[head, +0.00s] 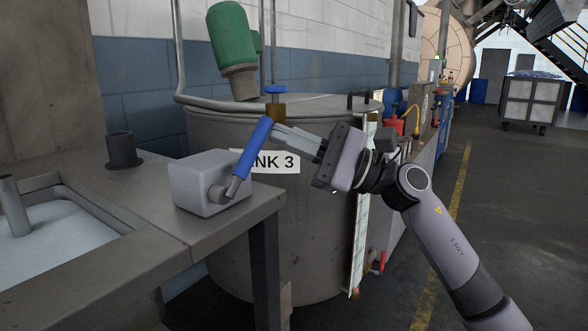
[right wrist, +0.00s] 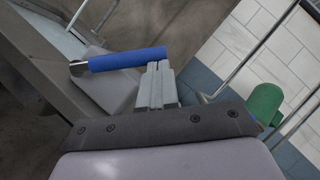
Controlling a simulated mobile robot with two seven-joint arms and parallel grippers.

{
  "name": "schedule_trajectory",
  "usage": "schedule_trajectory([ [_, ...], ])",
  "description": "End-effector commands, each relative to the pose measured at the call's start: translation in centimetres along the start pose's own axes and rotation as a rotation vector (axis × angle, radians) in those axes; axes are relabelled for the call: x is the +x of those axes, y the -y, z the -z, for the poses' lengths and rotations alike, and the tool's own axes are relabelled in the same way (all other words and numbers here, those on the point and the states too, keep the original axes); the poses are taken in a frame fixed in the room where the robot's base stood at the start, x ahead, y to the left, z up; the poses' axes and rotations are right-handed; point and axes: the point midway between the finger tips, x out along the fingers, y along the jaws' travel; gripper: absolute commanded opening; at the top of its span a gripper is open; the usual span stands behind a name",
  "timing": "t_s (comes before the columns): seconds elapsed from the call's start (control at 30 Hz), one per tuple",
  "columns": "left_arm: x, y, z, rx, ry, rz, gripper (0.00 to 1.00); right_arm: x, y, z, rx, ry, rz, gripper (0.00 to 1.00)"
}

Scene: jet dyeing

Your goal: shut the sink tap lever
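The tap lever (head: 252,147) has a blue grip on a metal stem. It rises from a grey block (head: 196,182) on the bench corner, tilted up and to the right. In the right wrist view the blue grip (right wrist: 125,59) lies nearly level across the picture. My right gripper (head: 276,133) is at the upper part of the grip, on its right side. Its fingers (right wrist: 158,66) are together, with nothing seen between them. The tips meet the end of the grip in the picture; whether they touch it I cannot tell. My left gripper is out of view.
The metal bench (head: 145,240) holds a sink basin (head: 65,235) at left and a dark cylinder (head: 124,150). A large tank (head: 310,255) stands close behind the lever, with a green motor (head: 231,35) above. Open floor lies at right, with a cart (head: 533,100) far back.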

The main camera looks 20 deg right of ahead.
Motion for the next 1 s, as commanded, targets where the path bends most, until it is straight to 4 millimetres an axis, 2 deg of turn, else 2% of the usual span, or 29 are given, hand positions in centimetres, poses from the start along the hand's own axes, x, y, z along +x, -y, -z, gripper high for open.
schedule_trajectory([
  [0.33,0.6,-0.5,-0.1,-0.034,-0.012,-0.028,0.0,2.2,0.6,-3.4,-0.278,0.002,-0.185,0.0],
  [0.6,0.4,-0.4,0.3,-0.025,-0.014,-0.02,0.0,3.8,0.2,-5.6,-0.461,0.002,-0.31,0.0],
  [1.0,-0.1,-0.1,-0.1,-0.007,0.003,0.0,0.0,4.9,-0.6,-7.2,-0.615,0.002,-0.414,0.0],
])
